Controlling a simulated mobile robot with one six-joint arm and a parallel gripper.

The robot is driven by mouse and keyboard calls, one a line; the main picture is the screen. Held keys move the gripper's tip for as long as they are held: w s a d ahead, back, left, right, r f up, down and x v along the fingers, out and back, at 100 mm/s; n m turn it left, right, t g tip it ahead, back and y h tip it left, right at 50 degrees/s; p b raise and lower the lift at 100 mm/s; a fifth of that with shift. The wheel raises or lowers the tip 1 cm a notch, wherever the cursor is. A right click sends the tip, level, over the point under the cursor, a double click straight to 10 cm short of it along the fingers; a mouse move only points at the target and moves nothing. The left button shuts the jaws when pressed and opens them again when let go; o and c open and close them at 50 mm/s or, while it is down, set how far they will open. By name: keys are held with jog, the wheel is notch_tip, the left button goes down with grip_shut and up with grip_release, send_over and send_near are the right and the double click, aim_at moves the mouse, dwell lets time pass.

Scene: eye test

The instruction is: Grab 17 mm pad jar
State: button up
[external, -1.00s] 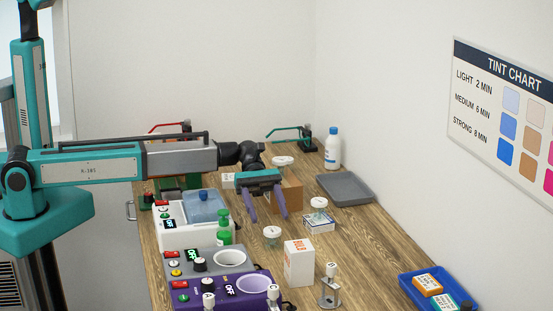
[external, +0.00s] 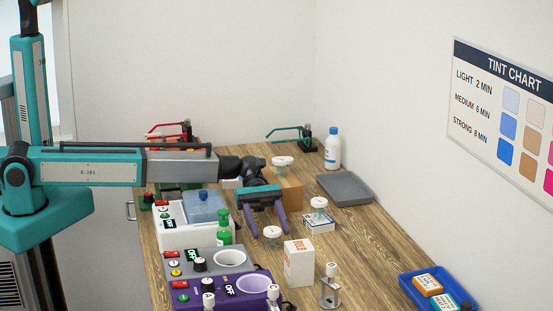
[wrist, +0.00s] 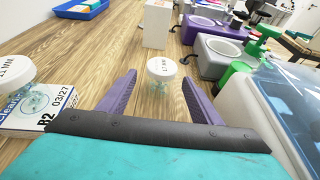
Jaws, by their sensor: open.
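A small clear jar with a white lid (external: 272,231) stands on the wooden bench. In the wrist view, the lid of this jar (wrist: 162,66) carries small print that seems to read 17 MM. My gripper (external: 270,236) is open and empty, tilted down at the jar. In the wrist view, my gripper's purple fingers (wrist: 159,77) point at the jar, one on each side, with its lid at or just past the tips. I cannot tell whether a finger touches it. A similar jar marked 11 MM (wrist: 14,70) stands at the left of the wrist view, on a labelled box.
In the external view, a third white-lidded jar (external: 282,160) stands on a brown box (external: 290,190). A white carton (external: 299,263) is close in front of the gripper.

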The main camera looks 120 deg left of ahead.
jog(key=shift+x, duration=0.95)
jog(key=shift+r, duration=0.1)
jog(key=c, duration=1.1)
jog(key=shift+r, duration=0.1)
jog(key=shift+c, duration=0.2)
jog(key=shift+r+b, duration=0.9)
jog(key=shift+r, duration=4)
